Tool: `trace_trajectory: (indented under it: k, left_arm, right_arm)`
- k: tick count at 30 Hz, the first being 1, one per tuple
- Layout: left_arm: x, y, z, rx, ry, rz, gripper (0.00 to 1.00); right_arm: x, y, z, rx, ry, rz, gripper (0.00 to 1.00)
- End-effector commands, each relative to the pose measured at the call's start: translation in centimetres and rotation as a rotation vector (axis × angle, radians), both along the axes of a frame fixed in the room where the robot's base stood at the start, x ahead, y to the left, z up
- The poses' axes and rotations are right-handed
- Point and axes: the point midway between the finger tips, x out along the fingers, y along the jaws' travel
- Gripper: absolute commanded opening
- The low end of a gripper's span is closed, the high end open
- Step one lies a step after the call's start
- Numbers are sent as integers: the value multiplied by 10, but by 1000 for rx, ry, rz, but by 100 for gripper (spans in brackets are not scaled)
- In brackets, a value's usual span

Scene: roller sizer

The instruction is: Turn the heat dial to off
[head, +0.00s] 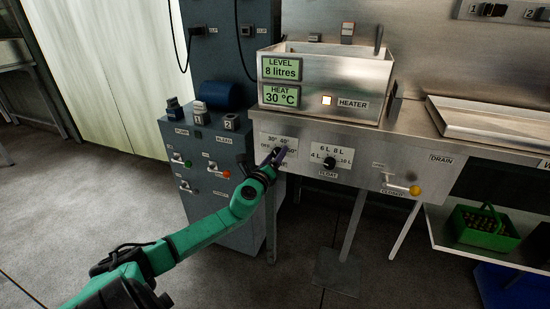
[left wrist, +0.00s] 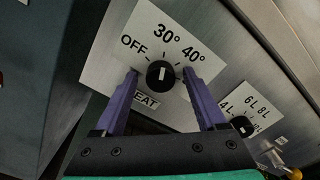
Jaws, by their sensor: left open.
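The heat dial is a black round knob, seen in the left wrist view (left wrist: 160,74), on a white plate marked OFF, 30° and 40°. Its pointer mark is too small to read surely. My left gripper, with purple fingers (left wrist: 160,80), is open, one finger on each side of the dial; I cannot tell whether they touch it. In the head view my left gripper (head: 277,157) is at the heat plate (head: 270,140) on the bench front and partly hides the dial. The HEAT display (head: 281,95) reads 30 °C. My right gripper is not in view.
The float dial (head: 330,162) is just right of the heat plate. A lever with a yellow knob (head: 414,190) sticks out farther right. A grey control cabinet (head: 215,160) stands close on the left. The heater lamp (head: 326,100) is lit on the steel tank (head: 345,75).

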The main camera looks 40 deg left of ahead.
Motion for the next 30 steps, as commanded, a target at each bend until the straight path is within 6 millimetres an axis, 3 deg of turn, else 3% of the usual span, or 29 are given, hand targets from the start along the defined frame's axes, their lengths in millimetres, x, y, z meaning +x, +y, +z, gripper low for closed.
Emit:
trace_trajectory:
  k: [2, 3, 8, 9, 20, 30]
  left_arm:
    - [0, 0, 0, 0, 0, 0, 74]
    - [0, 0, 0, 0, 0, 0, 66]
    - [0, 0, 0, -1, 0, 0, 5]
    - [0, 0, 0, -1, 0, 0, 0]
    - [-1, -1, -2, -45, -14, 0, 0]
    - [-1, -1, -3, -251, -86, 0, 0]
  right_arm:
    - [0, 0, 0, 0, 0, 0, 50]
    - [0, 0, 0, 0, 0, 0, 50]
    - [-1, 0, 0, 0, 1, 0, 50]
    - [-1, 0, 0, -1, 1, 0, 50]
    - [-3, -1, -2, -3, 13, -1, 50]
    - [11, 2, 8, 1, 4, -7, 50]
